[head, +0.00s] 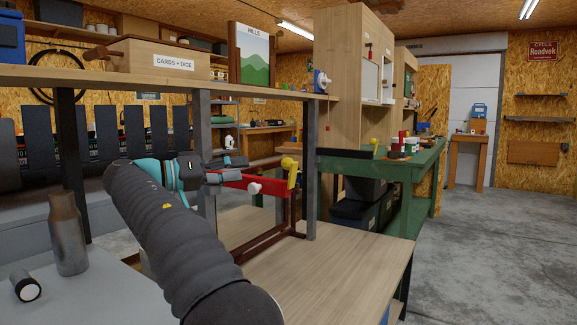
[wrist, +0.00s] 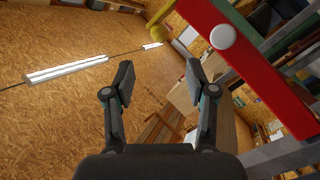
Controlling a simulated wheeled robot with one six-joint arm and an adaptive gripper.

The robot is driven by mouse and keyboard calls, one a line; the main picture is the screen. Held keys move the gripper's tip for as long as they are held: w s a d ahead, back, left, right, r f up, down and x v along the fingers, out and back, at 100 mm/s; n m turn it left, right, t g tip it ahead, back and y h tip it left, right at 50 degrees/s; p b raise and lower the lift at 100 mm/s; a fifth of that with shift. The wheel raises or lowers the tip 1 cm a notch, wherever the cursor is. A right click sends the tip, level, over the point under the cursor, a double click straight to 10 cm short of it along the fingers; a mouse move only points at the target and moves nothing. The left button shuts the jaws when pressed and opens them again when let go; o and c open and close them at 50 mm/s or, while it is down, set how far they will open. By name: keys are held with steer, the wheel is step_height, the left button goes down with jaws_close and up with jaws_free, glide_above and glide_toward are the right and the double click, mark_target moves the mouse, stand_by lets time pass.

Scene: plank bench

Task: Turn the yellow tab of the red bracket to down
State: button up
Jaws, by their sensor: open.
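The red bracket (head: 262,185) is a red bar on a dark red frame under the shelf in the head view. A white knob (head: 254,188) sits on its face. The yellow tab (head: 292,177) is at the bar's right end and stands upward, with a round yellow end (head: 288,162). In the wrist view the red bar (wrist: 265,85) crosses the upper right, with the white knob (wrist: 223,37) and the yellow tab (wrist: 158,25) at the top edge. My gripper (wrist: 159,80) is open and empty, left of the tab in the head view and apart from it.
A grey shelf post (head: 205,150) stands close by my gripper, and another post (head: 311,170) is right of the tab. The shelf board (head: 200,84) runs above. The plank bench top (head: 320,275) in front is clear. A grey bottle (head: 67,235) stands at left.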

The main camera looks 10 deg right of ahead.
mark_target(288, 165)
steer(key=x, duration=1.3)
steer(key=shift+d, duration=0.3)
steer(key=shift+f, duration=0.1)
jaws_close()
